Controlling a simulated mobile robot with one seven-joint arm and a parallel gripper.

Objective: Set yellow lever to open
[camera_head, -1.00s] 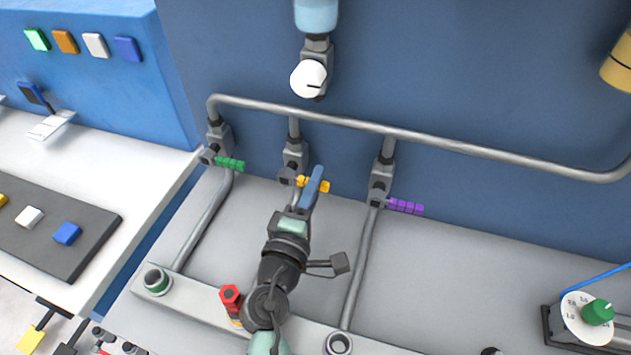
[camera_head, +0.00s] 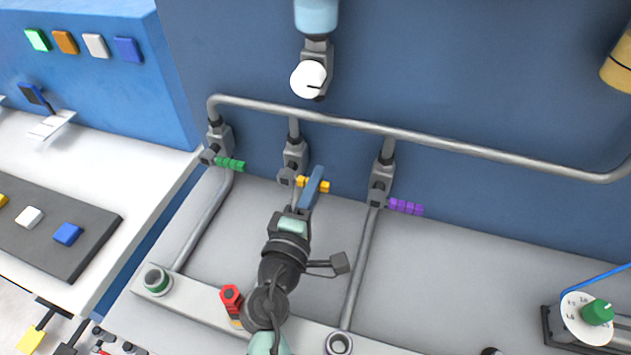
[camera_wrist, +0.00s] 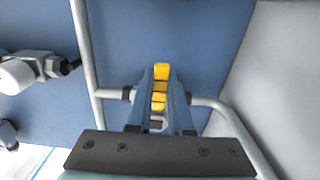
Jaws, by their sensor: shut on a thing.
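The yellow lever (camera_head: 324,186) sticks out to the right from the middle grey valve (camera_head: 295,157), roughly level like the green and purple levers. My gripper (camera_head: 316,180) is shut on the yellow lever, with a blue finger across it. In the wrist view the yellow lever (camera_wrist: 160,84) lies between the two blue fingers of my gripper (camera_wrist: 161,95). The fingers hide part of its sides.
A green lever (camera_head: 230,164) is on the left valve and a purple lever (camera_head: 406,207) on the right valve. A grey pipe (camera_head: 340,121) runs above them along the blue wall. A white knob (camera_head: 308,79) is higher up.

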